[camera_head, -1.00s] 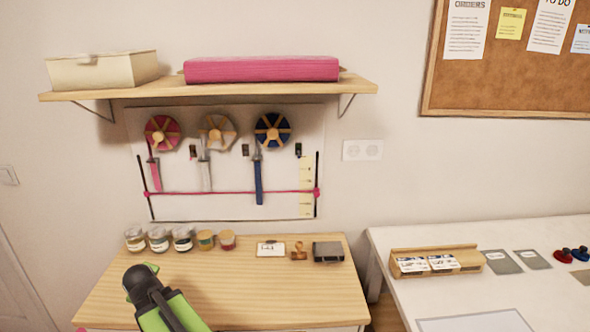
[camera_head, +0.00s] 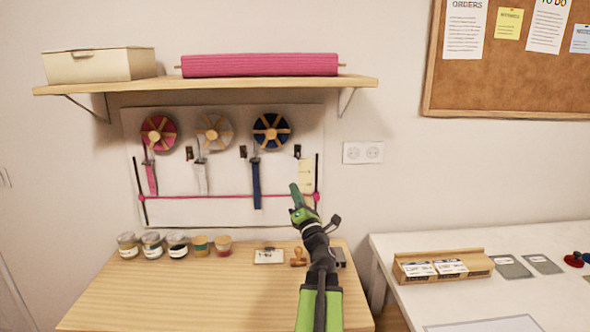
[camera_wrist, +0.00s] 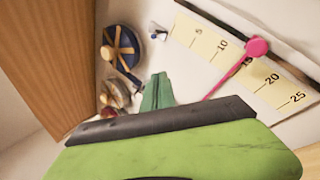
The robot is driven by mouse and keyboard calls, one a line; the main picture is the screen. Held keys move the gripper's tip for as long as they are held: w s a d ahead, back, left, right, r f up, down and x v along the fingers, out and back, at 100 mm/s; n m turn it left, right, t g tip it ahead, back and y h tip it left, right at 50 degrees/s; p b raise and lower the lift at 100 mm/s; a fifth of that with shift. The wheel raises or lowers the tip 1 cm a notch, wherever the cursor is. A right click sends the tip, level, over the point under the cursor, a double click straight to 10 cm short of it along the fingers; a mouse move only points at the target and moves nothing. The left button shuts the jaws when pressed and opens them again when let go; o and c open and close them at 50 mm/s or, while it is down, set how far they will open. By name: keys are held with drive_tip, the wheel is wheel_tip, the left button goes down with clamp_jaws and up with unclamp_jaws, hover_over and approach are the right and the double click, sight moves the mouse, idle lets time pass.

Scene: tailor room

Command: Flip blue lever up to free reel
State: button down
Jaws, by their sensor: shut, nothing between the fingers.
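The blue reel (camera_head: 271,130) hangs on the white wall board, with a blue ribbon (camera_head: 256,183) hanging below it. It also shows in the wrist view (camera_wrist: 122,50). A small dark lever (camera_head: 297,151) sits on the board right of the blue reel; a small dark piece near that reel shows in the wrist view (camera_wrist: 158,34). Its blue colour and exact position are too small to tell. My gripper (camera_head: 295,190) is shut and empty, in front of the board's right side, below this lever. Its green fingertips (camera_wrist: 157,92) are together in the wrist view.
Pink (camera_head: 158,133) and cream (camera_head: 214,132) reels hang further left, with similar small levers. A pink cord (camera_head: 220,196) crosses the board, near a yellow ruler strip (camera_wrist: 225,55). A shelf (camera_head: 210,85) is above. Jars (camera_head: 177,245) and a stamp (camera_head: 298,257) stand on the wooden table.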

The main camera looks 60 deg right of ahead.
sight(298, 155)
drive_tip(key=p+x, duration=0.4)
drive_tip(key=x, duration=0.5)
drive_tip(key=shift+w+d+r+p, duration=0.15)
drive_tip(key=shift+d+r+p, duration=0.05)
drive_tip(key=shift+r+p, duration=0.1)
drive_tip(key=s, duration=0.1)
drive_tip(key=s+d+r+p, duration=0.1)
drive_tip(key=shift+s+r+p, duration=0.25)
drive_tip(key=shift+s+p, duration=0.05)
drive_tip(key=shift+s, duration=0.25)
